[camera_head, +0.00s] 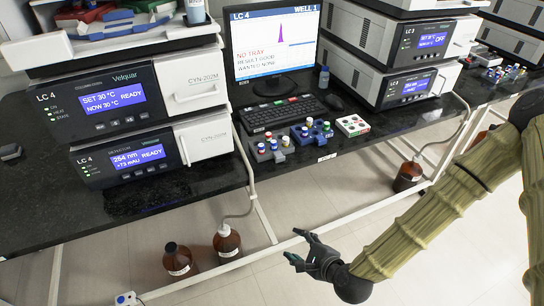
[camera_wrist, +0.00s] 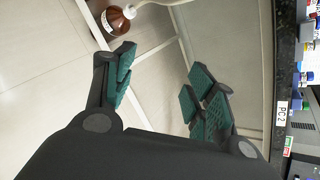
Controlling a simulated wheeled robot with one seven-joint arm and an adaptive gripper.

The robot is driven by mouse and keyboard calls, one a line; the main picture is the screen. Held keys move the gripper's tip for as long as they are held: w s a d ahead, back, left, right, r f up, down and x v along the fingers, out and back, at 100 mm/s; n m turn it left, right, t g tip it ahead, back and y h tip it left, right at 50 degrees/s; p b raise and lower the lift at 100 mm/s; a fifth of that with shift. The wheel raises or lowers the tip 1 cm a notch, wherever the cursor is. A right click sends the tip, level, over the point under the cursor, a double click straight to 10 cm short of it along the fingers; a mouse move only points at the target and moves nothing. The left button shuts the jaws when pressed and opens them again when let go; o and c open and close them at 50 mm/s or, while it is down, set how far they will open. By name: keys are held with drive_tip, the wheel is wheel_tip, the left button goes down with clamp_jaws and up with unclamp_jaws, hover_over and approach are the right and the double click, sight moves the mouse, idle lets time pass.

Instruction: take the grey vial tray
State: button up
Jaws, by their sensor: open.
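The grey vial tray (camera_head: 269,156) sits near the front edge of the black bench in the head view, holding several vials with coloured caps. My gripper (camera_head: 298,248) is open and empty, below and in front of the bench edge, apart from all trays. It also shows in the wrist view (camera_wrist: 160,82), with floor and bench frame between its fingers. In that view some vials show at the right edge, but I cannot tell which tray holds them.
Behind the trays are a keyboard (camera_head: 291,110), a mouse (camera_head: 334,102) and a monitor (camera_head: 275,45) reading "NO TRAY". Instrument stacks stand left (camera_head: 125,97) and right (camera_head: 405,45). Brown bottles (camera_head: 227,241) stand on the floor. A white rail (camera_head: 240,262) runs low under the bench.

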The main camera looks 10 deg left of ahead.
drive_tip(key=w+a+r+m+t+y+b, duration=0.2)
drive_tip(key=w+a+r+m+t, duration=0.15)
drive_tip(key=w+r+m, duration=0.3)
drive_tip(key=m+t+b, duration=0.2)
drive_tip(key=m+t, duration=0.1)
drive_tip(key=m, duration=0.2)
approach(281, 158)
drive_tip(key=shift+y, duration=0.3)
drive_tip(key=shift+p+x, duration=0.4)
drive_tip(key=shift+x, duration=4.9)
drive_tip(key=shift+w+d+f, duration=0.1)
drive_tip(key=shift+d+f, duration=0.05)
drive_tip(key=c, duration=1.2)
